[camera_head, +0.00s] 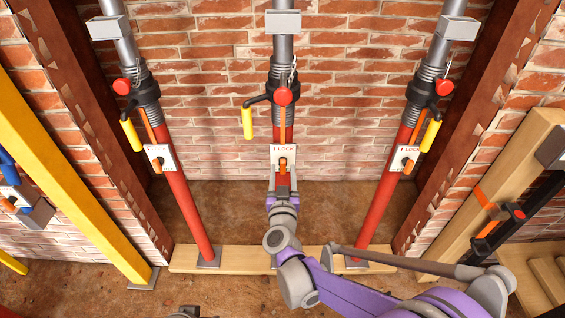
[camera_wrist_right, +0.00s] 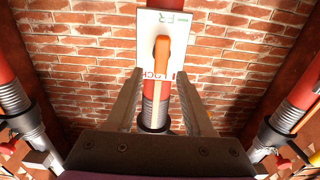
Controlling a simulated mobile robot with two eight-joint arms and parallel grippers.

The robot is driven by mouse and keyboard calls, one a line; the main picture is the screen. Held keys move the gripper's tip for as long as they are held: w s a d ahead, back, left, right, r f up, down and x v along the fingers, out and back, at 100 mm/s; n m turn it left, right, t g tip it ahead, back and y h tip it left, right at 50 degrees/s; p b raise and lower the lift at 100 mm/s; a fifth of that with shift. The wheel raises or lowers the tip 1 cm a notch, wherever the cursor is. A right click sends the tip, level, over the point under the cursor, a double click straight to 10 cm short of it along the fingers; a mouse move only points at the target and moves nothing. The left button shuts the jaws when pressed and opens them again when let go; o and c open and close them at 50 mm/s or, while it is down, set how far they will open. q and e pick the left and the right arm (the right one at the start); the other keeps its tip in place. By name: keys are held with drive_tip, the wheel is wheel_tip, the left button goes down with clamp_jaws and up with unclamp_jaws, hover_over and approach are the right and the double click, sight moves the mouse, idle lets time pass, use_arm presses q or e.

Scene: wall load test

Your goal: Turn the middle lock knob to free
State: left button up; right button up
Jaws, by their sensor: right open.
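The middle prop (camera_head: 282,70) is a grey and red post in front of the brick wall. Its white lock plate (camera_head: 291,150) reads LOCK and carries an orange knob (camera_head: 283,163). In the right wrist view the orange knob (camera_wrist_right: 161,57) stands lengthwise along the post on the white plate (camera_wrist_right: 146,24), between LOCK and partly seen FR lettering. My right gripper (camera_head: 283,184) is just below the knob in the head view. In the wrist view its two fingers (camera_wrist_right: 160,88) are apart, on either side of the post, with nothing gripped.
Similar props with plates stand left (camera_head: 178,190) and right (camera_head: 392,185). A yellow handle (camera_head: 247,123) hangs beside the middle post. The posts stand on a wooden sill (camera_head: 236,258). Dark red steel columns flank the bay. A yellow beam (camera_head: 70,170) leans at left.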

sight(283, 164)
drive_tip(key=shift+w, duration=2.1)
clamp_jaws()
